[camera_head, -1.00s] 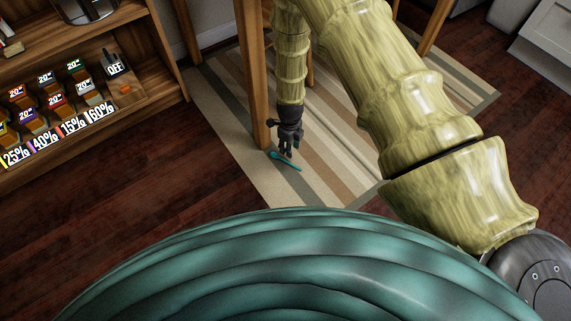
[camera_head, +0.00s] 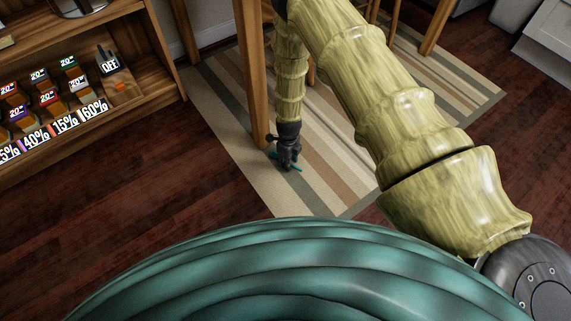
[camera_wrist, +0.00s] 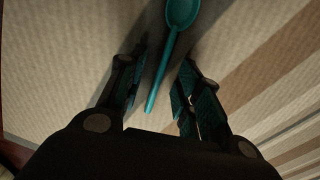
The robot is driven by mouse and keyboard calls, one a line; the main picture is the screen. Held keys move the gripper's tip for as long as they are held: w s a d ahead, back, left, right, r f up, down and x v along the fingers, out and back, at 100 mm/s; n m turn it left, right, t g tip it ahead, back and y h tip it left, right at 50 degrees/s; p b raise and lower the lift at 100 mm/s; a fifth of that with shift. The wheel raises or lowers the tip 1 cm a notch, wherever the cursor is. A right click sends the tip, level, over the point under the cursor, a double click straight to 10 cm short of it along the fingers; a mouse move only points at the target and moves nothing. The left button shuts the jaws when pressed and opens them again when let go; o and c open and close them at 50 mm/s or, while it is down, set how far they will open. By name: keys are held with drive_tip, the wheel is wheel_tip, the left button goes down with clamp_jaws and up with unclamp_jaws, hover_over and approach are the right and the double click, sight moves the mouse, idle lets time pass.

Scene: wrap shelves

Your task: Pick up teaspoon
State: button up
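The teal teaspoon (camera_wrist: 165,62) lies on the striped rug, its bowl toward the top of the wrist view and its handle between my fingers. My gripper (camera_wrist: 158,85) is open, with one finger on each side of the handle and a visible gap to both. In the head view my gripper (camera_head: 287,163) is down at the rug beside the wooden leg. Only small bits of the teaspoon (camera_head: 298,169) show there, as the gripper covers the rest. I cannot tell whether the fingertips touch the rug.
A wooden leg (camera_head: 251,80) stands just left of my gripper. The striped rug (camera_head: 235,118) lies flat on dark floorboards. A wooden shelf (camera_head: 150,103) with small boxes and discount signs stands at the left. A pale cabinet (camera_head: 545,45) is at the far right.

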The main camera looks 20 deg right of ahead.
drive_tip(key=shift+f, duration=0.1)
clamp_jaws()
idle(0.3)
